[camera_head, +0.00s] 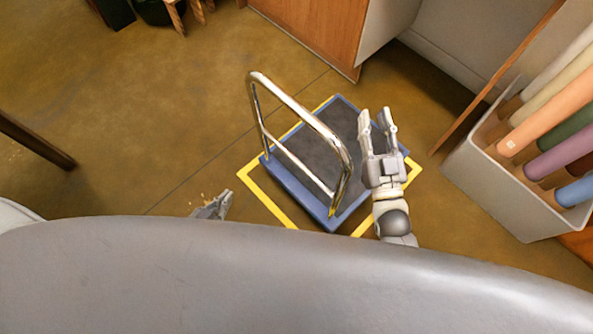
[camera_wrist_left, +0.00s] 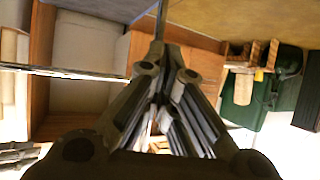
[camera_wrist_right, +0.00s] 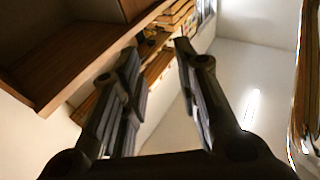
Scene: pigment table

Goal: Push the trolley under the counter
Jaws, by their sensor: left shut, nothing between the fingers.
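The trolley (camera_head: 342,122) is a flat blue platform with a dark grey deck and an upright chrome push handle (camera_head: 303,112). It stands on the floor inside a yellow outline. My left gripper (camera_head: 224,202) is shut and empty, low to the left of the trolley and apart from the handle. A chrome bar, apparently the handle, shows in the left wrist view (camera_wrist_left: 70,73). My right gripper (camera_head: 376,117) is open and empty, over the right side of the deck, right of the handle. A wood-fronted unit (camera_head: 318,30), apparently part of the counter, stands beyond the trolley.
A pale bin (camera_head: 530,205) of coloured rolls (camera_head: 560,100) stands at the right, beside a thin wooden panel (camera_head: 495,80). A recess (camera_head: 425,85) lies right of the wooden unit. Wooden legs (camera_head: 175,15) show at the top left. The floor left of the trolley is mostly clear.

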